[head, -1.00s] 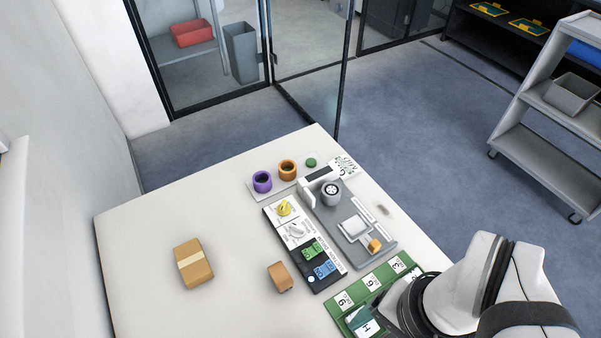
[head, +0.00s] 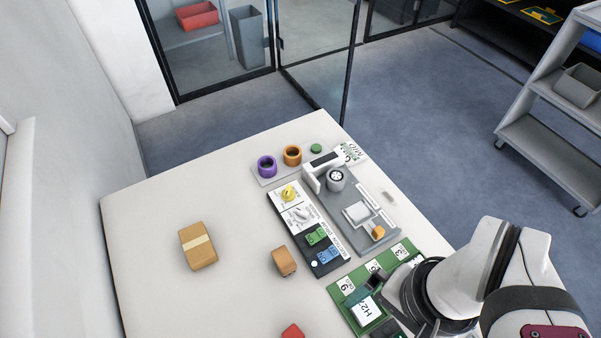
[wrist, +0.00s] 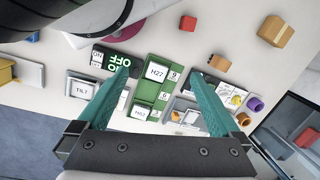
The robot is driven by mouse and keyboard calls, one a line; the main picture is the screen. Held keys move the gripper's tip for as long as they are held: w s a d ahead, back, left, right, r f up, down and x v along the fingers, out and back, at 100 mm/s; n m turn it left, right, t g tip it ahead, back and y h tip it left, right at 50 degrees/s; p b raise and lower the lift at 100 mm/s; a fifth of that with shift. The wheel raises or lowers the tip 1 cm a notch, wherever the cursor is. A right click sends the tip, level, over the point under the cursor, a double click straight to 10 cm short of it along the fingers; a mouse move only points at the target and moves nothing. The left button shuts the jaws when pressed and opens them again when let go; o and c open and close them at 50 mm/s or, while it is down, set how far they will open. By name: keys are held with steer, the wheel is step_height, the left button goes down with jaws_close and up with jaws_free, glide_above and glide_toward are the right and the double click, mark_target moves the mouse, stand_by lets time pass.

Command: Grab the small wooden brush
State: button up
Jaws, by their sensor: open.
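No thing shows clear bristles, so I cannot tell for sure which one is the small wooden brush. A small brown wooden block (head: 284,261) lies on the table left of the black control panel and may be it. It also shows in the wrist view (wrist: 219,63), beyond my right fingertip. My gripper (wrist: 160,73) is open and empty, its two teal fingers spread wide above the green card tray (wrist: 150,98). In the head view my gripper stands at the table's right front, over that tray, partly hidden by my arm.
A taped cardboard box (head: 198,246) lies at the left. A red block (head: 293,331) is at the front edge of view. The grey machine (head: 348,190) holds a small orange block (head: 378,232). Purple (head: 266,167) and orange (head: 292,156) cups stand behind. The table's left is mostly clear.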

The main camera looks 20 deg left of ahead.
steer(key=n+t+h, duration=0.4)
steer(key=n+h, duration=0.8)
steer(key=n, duration=1.3)
glide_above(279, 261)
steer(key=s+d, duration=0.1)
steer(key=s, duration=0.2)
step_height(279, 261, down, 10)
steer(key=s+a+f+n+t, duration=0.1)
steer(key=a+f+n+t, duration=0.1)
steer(key=s+a+f+n+t, duration=0.1)
steer(key=a+f+n, duration=0.1)
steer(key=a+n, duration=0.1)
steer(key=s+a+f+n+t, duration=0.1)
steer(key=a+f+n+t, duration=0.1)
steer(key=shift+a+t+y, duration=0.3)
steer(key=shift+n, duration=0.3)
steer(key=x, duration=1.1)
steer(key=shift+d+f, duration=0.2)
steer(key=shift+f, duration=0.2)
steer(key=c, duration=1.3)
